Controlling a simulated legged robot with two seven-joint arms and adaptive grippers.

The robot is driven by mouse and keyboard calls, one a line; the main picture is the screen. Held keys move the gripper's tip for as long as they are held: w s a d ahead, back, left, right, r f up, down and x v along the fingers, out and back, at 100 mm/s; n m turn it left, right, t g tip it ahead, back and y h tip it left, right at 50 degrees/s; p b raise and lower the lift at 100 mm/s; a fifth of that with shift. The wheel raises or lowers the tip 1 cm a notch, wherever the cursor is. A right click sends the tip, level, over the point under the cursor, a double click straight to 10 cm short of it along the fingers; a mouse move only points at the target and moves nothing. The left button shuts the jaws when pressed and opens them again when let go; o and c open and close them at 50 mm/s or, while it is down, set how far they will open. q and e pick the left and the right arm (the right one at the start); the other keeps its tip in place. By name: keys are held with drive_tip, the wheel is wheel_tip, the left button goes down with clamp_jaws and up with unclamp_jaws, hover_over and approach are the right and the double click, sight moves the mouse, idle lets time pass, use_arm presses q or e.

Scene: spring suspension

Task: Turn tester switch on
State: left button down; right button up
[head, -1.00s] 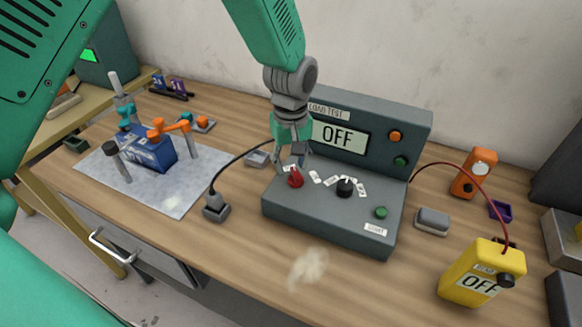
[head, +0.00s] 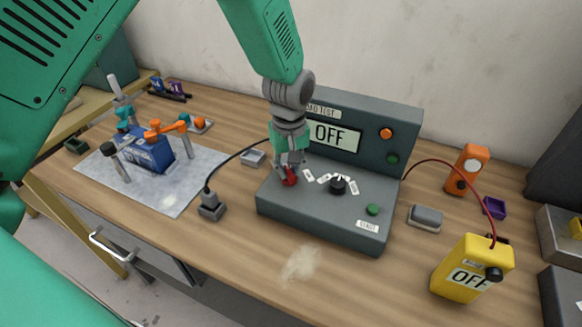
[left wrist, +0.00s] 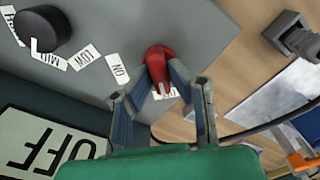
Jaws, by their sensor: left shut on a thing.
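The load tester (head: 320,215) is a dark grey console with a raised back panel, whose screen (head: 331,135) reads OFF. Its red switch (head: 290,180) sits at the left of the sloped top; it also shows in the left wrist view (left wrist: 159,62). An ON label (left wrist: 119,72) lies beside the switch, and another label under it is mostly hidden. My left gripper (head: 288,167) points down from above and is shut on the red switch, a finger on either side in the left wrist view (left wrist: 163,92). My right gripper is not in view.
A black dial (head: 338,186) and a green button (head: 373,209) sit right of the switch. A yellow meter (head: 465,272) reading OFF stands at the right, with a red cable. A blue block (head: 146,151) is clamped on a mat at left. A grey plug (head: 211,206) lies nearby.

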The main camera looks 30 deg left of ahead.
use_arm(q)
drive_tip(key=shift+d, duration=0.2)
drive_tip(key=shift+a+r+m+p, duration=0.1)
drive_tip(key=shift+a+m+p, duration=0.15)
drive_tip(key=shift+m+p, duration=0.7)
drive_tip(key=shift+m, duration=0.55)
drive_tip(key=m+p, duration=0.1)
drive_tip(key=m, duration=0.1)
drive_tip(key=shift+d+m, duration=0.2)
drive_tip(key=shift+m, duration=0.2)
drive_tip(key=m+p, duration=0.1)
drive_tip(key=m, duration=0.1)
drive_tip(key=shift+m, duration=0.4)
drive_tip(key=m+p, duration=0.2)
drive_tip(key=m, duration=0.2)
drive_tip(key=shift+m+p, duration=0.5)
drive_tip(key=shift+m, duration=2)
